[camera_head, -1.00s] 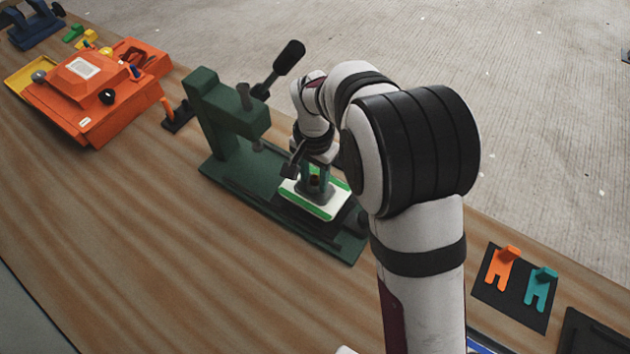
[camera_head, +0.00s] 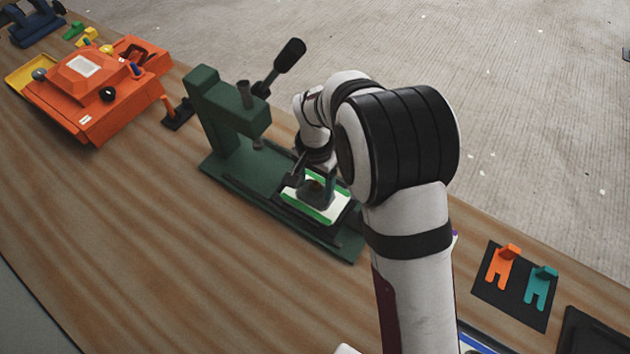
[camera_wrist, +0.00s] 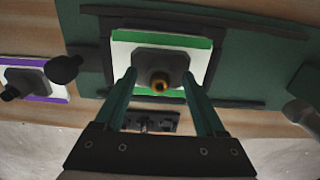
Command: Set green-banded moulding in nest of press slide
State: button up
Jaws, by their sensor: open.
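The green-banded moulding (camera_head: 328,212) is a white plate with green edge bands, a raised grey block and a brass-coloured stud, which show in the wrist view (camera_wrist: 160,82). It lies on the dark slide of the green press (camera_head: 235,165), out in front of the press column. In the wrist view it is inside the slide's dark frame (camera_wrist: 228,60); I cannot tell whether it is fully flush in the nest. My gripper (camera_wrist: 159,74) is open, its two fingers on either side of the grey block. In the head view my gripper (camera_head: 316,188) hides part of the moulding.
A purple-banded moulding (camera_wrist: 38,82) lies left of the slide in the wrist view. The press's black-knobbed lever (camera_head: 288,55) rises behind. An orange machine (camera_head: 90,90) stands at the far left. A dark mat (camera_head: 512,290) holds orange and teal forked pieces. The front-left bench is clear.

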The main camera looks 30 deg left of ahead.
notch_tip(320, 180, up, 13)
jog(key=s+d+r+m, duration=0.1)
jog(key=d+r, duration=0.2)
jog(key=d, duration=0.5)
jog(key=s+d+r+m, duration=0.1)
jog(key=d+r, duration=0.1)
jog(key=d, duration=0.6)
jog(key=s+d+f+m+y, duration=0.1)
jog(key=s+d+m, duration=0.2)
jog(key=s+d, duration=0.9)
jog(key=s, duration=0.3)
jog(key=shift+d+f+m+y, duration=0.3)
jog(key=shift+f+y, duration=0.1)
